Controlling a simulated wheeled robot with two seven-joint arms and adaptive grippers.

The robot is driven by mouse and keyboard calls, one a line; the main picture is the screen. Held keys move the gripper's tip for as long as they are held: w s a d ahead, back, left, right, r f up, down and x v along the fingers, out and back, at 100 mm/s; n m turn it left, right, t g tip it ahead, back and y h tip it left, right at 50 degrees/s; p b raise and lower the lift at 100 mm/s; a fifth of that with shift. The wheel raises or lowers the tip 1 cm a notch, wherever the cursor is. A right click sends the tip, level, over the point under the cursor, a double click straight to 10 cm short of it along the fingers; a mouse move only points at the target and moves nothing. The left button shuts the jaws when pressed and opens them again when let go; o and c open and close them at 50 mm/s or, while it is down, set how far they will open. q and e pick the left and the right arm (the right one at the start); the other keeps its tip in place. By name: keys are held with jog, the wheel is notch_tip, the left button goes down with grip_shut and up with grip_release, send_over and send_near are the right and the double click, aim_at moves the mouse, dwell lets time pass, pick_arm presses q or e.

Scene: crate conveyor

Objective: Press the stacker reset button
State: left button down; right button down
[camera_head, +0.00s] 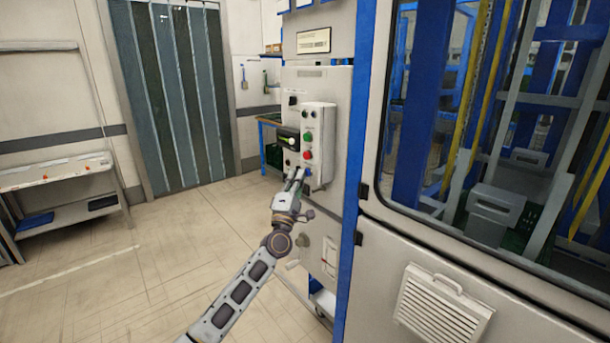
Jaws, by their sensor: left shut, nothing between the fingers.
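A raised control box (319,146) is mounted on the grey panel of the machine. It carries a red button (307,154), a green button (308,137) and a blue button (307,172) low down, plus darker controls near its top. No label for the stacker reset is readable. My left gripper (297,174) is shut and empty, its tips at the lower part of the control box beside the blue button. I cannot tell whether the tips touch it. My right gripper is not in view.
A blue post (358,120) and a glazed machine door (470,240) stand right of the panel. A grey bench (60,175) stands at the left, near a dark strip curtain (170,90). The floor (120,270) between is clear.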

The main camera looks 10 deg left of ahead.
pick_arm(q)
jog(key=shift+s+a, duration=0.15)
jog(key=shift+s, duration=0.05)
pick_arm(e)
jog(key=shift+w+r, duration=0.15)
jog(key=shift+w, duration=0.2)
pick_arm(q)
jog(key=shift+s+a+p, duration=0.3)
jog(key=shift+s+a, duration=0.05)
jog(key=shift+s, duration=0.1)
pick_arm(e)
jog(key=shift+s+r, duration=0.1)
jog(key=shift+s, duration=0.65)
pick_arm(q)
jog(key=shift+s+a, duration=0.1)
jog(key=shift+s, duration=0.05)
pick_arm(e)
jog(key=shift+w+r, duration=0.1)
